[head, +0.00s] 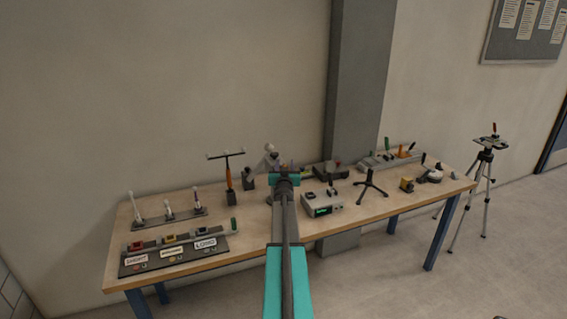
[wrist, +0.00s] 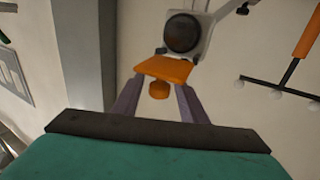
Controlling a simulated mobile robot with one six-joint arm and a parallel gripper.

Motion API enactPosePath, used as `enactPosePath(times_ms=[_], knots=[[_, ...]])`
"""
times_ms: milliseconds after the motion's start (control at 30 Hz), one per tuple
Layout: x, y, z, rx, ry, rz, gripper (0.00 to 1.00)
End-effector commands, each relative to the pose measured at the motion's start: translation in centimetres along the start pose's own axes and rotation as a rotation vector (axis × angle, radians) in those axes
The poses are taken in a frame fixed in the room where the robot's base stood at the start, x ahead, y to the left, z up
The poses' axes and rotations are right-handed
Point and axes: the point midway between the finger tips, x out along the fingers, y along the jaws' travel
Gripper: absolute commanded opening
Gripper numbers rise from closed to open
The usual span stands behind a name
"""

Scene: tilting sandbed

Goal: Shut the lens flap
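The lens housing (wrist: 190,48) is at the top of the wrist view, pale grey with a dark round lens (wrist: 181,33). The orange flap (wrist: 163,68) stands out from the housing's edge, clear of the lens face, so it is open. An orange knob (wrist: 158,90) is on the flap. My gripper (wrist: 159,88) is open, its two fingers spread either side of the knob, with gaps between. The flap hides the fingertips, so I cannot tell if they touch it. In the head view my gripper (head: 285,177) is at the grey lens device (head: 270,160), partly hiding it.
The device stands on a wooden table (head: 245,221). A T-shaped stand (head: 228,172) with an orange handle is close on the left. A grey box (head: 322,204) with a green display and a black tripod stand (head: 369,185) are on the right. Labelled switches (head: 172,250) fill the left front.

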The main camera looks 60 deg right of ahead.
Motion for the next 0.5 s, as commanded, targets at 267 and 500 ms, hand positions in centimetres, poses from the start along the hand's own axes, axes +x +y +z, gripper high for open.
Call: enactPosePath(times_ms=[267,500], knots=[[1.9,0.0,0.0,0.0,0.0,0.0,0.39],[2.3,0.0,0.0,0.0,-0.001,0.0,0.39]])
